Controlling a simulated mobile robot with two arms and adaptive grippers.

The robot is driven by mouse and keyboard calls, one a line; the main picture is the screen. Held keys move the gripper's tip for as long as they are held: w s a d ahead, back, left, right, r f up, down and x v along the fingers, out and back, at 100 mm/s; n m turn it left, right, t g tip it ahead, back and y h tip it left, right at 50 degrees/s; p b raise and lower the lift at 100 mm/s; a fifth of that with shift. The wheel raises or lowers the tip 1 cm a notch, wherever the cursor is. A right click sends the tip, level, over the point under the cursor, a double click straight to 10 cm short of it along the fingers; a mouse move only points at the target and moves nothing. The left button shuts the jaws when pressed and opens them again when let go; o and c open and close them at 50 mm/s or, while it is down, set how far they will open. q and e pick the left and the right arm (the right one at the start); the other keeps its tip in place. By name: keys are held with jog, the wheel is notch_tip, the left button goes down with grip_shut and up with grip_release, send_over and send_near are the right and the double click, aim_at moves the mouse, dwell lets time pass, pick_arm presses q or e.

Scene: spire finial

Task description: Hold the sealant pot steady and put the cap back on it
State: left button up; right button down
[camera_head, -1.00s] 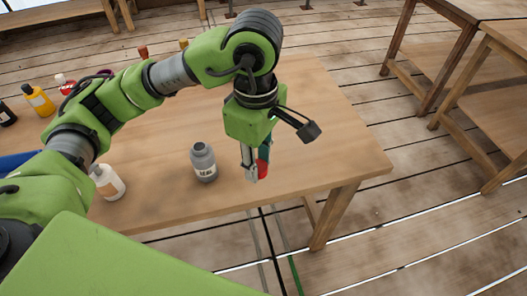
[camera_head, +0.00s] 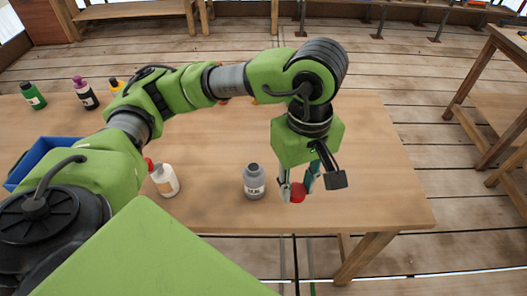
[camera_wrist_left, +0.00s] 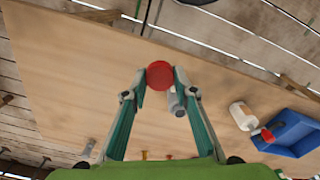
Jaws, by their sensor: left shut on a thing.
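The sealant pot (camera_head: 254,184) is a grey bottle with a pale label, standing upright on the wooden table (camera_head: 215,215) near its front edge. It also shows in the left wrist view (camera_wrist_left: 176,103), just beyond the cap and partly behind a finger. My left gripper (camera_head: 298,191) is shut on a round red cap (camera_wrist_left: 160,75), held between its fingertips. In the head view the cap is to the right of the pot and apart from it. No gripper touches the pot. My right gripper is out of view.
A blue tray (camera_head: 38,153) and several coloured bottles are farther left. The table's right part (camera_head: 390,185) is clear.

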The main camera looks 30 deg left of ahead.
pick_arm(q)
jog(key=a+r+m+p, duration=0.4)
jog(key=r+m+p, duration=0.6)
jog(key=m+p, duration=0.1)
jog(key=shift+s+a, duration=0.2)
jog(key=shift+s, duration=0.05)
jog(key=shift+f, duration=0.1)
